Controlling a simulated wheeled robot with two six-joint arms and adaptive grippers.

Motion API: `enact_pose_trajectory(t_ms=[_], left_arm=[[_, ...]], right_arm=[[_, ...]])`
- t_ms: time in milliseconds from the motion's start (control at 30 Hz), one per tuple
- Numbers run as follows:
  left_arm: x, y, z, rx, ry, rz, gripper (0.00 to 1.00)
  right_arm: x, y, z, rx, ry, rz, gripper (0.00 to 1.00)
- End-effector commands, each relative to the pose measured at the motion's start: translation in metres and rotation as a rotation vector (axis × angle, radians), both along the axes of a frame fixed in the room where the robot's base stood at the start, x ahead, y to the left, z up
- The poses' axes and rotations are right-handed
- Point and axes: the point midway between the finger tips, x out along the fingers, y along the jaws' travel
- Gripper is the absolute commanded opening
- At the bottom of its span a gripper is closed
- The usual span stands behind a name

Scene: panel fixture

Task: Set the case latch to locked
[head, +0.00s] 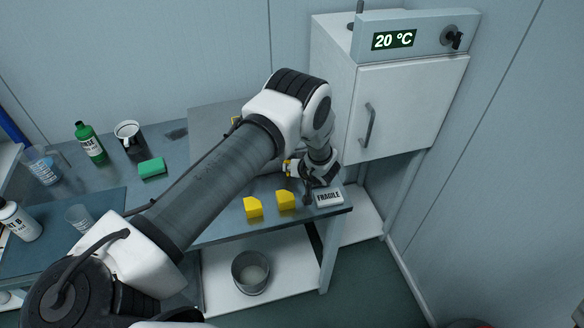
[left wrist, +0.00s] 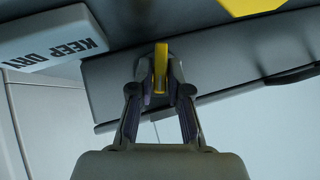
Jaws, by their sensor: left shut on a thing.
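The yellow latch lever (left wrist: 160,66) is on the dark grey case (left wrist: 215,62) in the left wrist view. My left gripper (left wrist: 160,92) is shut on this lever, with a finger on each side of it. The lever points along the picture's vertical there; I cannot tell which latch setting that is. In the head view my left arm covers most of the grey case (head: 215,120). A bit of yellow (head: 288,168) shows beside my left gripper (head: 296,172), near the table's right end. My right gripper is not in view.
A white cabinet (head: 400,105) stands to the right. A green sponge (head: 152,168), mug (head: 128,134) and bottles are left.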

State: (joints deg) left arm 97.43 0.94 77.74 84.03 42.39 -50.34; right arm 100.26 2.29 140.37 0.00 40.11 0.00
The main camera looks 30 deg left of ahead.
Motion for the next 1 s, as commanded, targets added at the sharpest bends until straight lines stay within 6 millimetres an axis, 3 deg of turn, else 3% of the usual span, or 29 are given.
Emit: enact_pose_trajectory(t_ms=[300,700,733,800,1000], left_arm=[[-0.003,0.004,-0.002,-0.171,-0.198,0.000,0.00],[-0.003,0.003,0.000,-0.206,-0.238,0.002,0.00],[-0.003,0.003,0.000,-0.206,-0.237,0.001,0.20],[-0.003,0.003,0.000,-0.206,-0.237,0.001,0.38],[-0.003,0.002,0.000,-0.206,-0.236,0.001,0.38]], right_arm=[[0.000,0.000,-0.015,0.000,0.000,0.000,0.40],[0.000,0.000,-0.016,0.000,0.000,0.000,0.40],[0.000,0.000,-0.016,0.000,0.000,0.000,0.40],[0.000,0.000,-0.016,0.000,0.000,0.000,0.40],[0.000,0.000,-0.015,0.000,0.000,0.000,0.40]])
